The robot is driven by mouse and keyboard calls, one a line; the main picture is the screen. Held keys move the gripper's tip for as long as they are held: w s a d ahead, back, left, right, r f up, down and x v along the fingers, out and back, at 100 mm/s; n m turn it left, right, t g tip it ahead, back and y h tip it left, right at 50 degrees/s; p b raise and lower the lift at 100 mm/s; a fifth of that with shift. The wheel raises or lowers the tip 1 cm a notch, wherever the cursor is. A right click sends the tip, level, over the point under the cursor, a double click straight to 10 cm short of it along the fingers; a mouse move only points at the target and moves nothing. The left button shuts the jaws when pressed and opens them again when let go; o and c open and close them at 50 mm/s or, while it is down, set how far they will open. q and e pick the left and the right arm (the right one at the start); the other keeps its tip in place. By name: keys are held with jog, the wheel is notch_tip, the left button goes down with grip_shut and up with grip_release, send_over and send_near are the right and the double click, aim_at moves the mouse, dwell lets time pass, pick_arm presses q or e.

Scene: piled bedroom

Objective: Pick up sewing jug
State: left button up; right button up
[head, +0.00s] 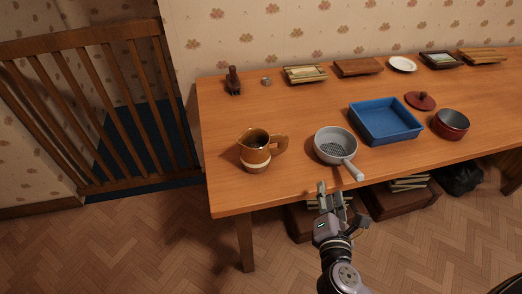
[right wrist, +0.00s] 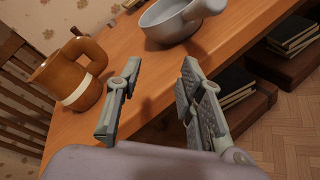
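The jug (head: 255,151), brown with a pale band near its base and a handle on its right side, stands upright near the table's front left. It also shows at the left of the right wrist view (right wrist: 67,82), handle toward the top. My left gripper is not in view.
A blue tray (head: 386,136) and red pot (head: 451,121) stand farther right. The wooden table (head: 240,190) is bare left of the jug. Boxes with books (head: 398,201) lie underneath.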

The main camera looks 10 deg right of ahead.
jog(key=w+a+r+n+t+y, duration=0.1)
jog(key=a+n+t+y, duration=0.25)
jog(key=a+n, duration=0.55)
jog(key=n+y+p, duration=0.2)
jog(key=n+p, duration=0.1)
send_near(285, 148)
jog(key=shift+g+h, duration=0.25)
jog(key=shift+g, duration=0.1)
jog(key=w, duration=0.1)
jog(key=w+a, duration=0.1)
jog(key=w, duration=0.1)
jog(key=w+r, duration=0.1)
jog(key=w, duration=0.1)
jog(key=shift+w+a, duration=0.2)
jog(key=shift+w+d+f, duration=0.1)
jog(key=shift+w, duration=0.95)
jog(key=shift+w+d+f, duration=0.1)
jog(key=shift+w+d, duration=0.05)
jog(key=shift+w, duration=0.9)
jog(key=shift+w+d+f, duration=0.1)
jog(key=shift+w+f, duration=0.05)
jog(key=shift+w, duration=0.9)
jog(key=shift+s, duration=0.1)
jog(key=shift+c, duration=0.6)
grip_shut()
jog(key=shift+r, duration=0.1)
